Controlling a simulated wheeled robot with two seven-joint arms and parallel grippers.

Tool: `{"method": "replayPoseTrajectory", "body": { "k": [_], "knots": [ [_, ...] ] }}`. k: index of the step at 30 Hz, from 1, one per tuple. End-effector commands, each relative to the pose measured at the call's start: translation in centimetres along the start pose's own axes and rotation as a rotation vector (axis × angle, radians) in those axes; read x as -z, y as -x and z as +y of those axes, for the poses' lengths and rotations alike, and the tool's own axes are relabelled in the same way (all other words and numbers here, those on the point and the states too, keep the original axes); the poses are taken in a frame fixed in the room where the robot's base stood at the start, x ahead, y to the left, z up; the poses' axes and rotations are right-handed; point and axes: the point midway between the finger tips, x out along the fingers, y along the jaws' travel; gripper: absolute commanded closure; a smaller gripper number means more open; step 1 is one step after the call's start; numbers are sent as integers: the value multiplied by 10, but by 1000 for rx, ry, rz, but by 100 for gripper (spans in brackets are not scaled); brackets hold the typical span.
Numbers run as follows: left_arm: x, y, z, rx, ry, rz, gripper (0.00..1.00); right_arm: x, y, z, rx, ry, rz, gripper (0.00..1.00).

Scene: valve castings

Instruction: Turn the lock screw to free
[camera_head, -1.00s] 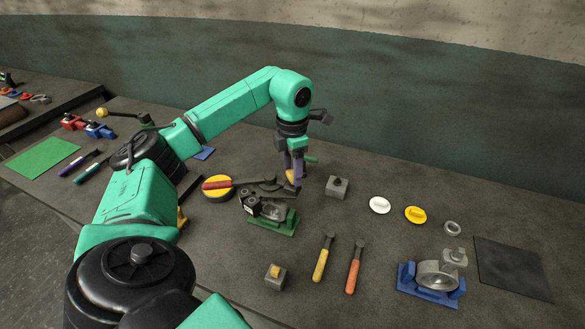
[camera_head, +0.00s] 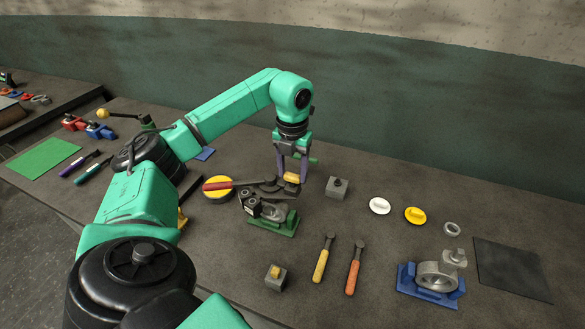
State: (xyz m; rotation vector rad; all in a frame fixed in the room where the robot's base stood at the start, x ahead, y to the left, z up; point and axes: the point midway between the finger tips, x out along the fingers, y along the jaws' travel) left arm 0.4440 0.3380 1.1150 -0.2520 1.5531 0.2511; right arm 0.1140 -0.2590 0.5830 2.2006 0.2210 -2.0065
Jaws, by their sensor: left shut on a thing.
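My left gripper (camera_head: 291,178) points down over the back of the green-based fixture and is shut on a small yellow knob (camera_head: 292,178), which looks like the lock screw's head. The fingers sit on either side of it and hide part of it. The screw's shaft and any mark for free or locked are too small to make out. The green fixture (camera_head: 283,228) holds a grey casting (camera_head: 270,212) just in front of the gripper. My right gripper is not in view.
A grey block (camera_head: 338,187) stands right of the gripper. White (camera_head: 379,205) and yellow (camera_head: 415,215) discs lie farther right. Yellow (camera_head: 320,266) and orange (camera_head: 354,272) handled tools lie in front. A blue fixture (camera_head: 428,294) and a dark mat (camera_head: 513,269) are at right.

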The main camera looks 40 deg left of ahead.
Motion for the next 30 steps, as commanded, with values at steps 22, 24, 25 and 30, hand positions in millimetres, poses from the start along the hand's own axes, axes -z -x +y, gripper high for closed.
{"method": "replayPoseTrajectory", "body": {
  "k": [22,24,25,30],
  "knots": [
    [2,-3,0,-3,30,9,10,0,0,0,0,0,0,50],
    [2,-3,0,-3,30,7,10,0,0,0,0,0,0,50],
    [1,-2,0,-3,30,7,10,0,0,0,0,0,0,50],
    [0,2,0,-1,30,3,10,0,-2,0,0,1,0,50]
  ]
}}
